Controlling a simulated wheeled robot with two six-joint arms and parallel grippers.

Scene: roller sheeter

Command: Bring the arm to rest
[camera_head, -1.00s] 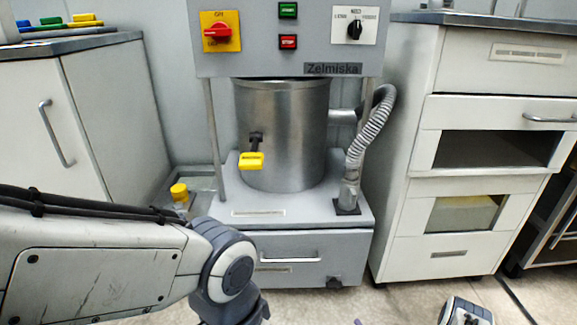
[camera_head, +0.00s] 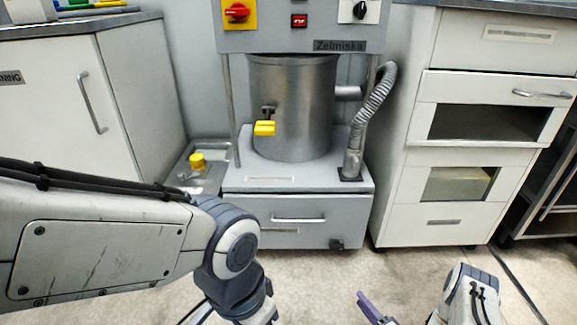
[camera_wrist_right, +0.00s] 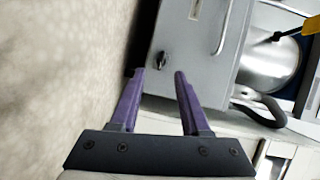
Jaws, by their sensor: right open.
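My right arm (camera_head: 470,292) comes in at the lower right of the head view, over the floor. One purple finger of my right gripper (camera_head: 372,308) shows at the bottom edge; the rest is cut off. In the right wrist view both purple fingers of my right gripper (camera_wrist_right: 158,72) stand apart with nothing between them. Beyond them are the machine's grey base (camera_wrist_right: 192,62) and the floor. My left arm (camera_head: 110,245) crosses the lower left of the head view. Its wrist bends down to the bottom edge, and its gripper is out of the picture.
A grey machine with a steel drum (camera_head: 292,105) and yellow handle (camera_head: 264,128) stands at the back, with a corrugated hose (camera_head: 372,105) beside it. White cabinets stand left (camera_head: 75,110) and right (camera_head: 430,220). The floor (camera_head: 320,268) before the machine is clear.

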